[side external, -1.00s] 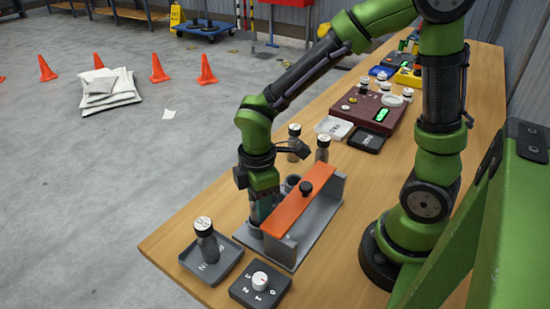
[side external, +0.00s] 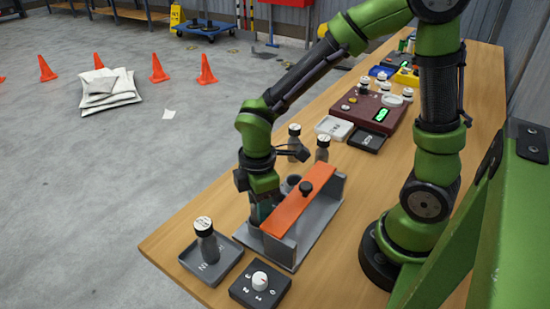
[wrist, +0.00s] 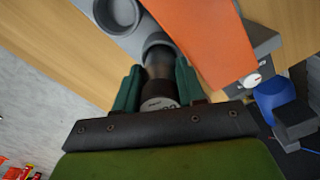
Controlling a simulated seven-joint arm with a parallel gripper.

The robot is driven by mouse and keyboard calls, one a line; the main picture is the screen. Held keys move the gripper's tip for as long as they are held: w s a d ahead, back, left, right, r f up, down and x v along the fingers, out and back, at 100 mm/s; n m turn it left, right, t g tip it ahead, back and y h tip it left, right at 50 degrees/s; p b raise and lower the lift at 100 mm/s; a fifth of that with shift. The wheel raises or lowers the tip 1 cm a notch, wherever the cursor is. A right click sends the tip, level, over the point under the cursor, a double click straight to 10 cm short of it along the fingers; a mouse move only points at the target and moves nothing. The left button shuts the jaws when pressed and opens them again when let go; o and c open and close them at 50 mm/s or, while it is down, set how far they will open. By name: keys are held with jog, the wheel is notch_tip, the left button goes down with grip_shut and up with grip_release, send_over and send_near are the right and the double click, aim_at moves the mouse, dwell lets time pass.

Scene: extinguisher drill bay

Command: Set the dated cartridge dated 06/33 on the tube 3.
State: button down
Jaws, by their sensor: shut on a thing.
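My gripper (wrist: 158,75) is shut on a dark cartridge with a pale printed cap (wrist: 160,103); its date is too small to read. In the side view my gripper (side external: 264,212) is low at the left side of the grey tube rack (side external: 318,235), beside its orange bar (side external: 303,197). In the wrist view the cartridge's far end is at a grey tube mouth (wrist: 157,40); I cannot tell how deep it sits. Another open tube (wrist: 115,14) is beside it. Tube numbers are not readable.
A capped cartridge (side external: 206,243) stands in a grey tray (side external: 226,266) at the front. Two more, one at the back left (side external: 294,142) and one nearer (side external: 322,149), stand behind the rack. A dial box (side external: 260,287) is in front; a maroon console (side external: 368,108) is farther back.

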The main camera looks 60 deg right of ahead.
jog(key=shift+r, duration=0.3)
jog(key=shift+r, duration=0.35)
jog(key=shift+f, duration=0.45)
dwell(1.4)
jog(key=shift+r, duration=0.6)
jog(key=shift+f, duration=0.8)
dwell(0.7)
jog(key=c, duration=0.9)
grip_release()
jog(key=shift+c, duration=0.2)
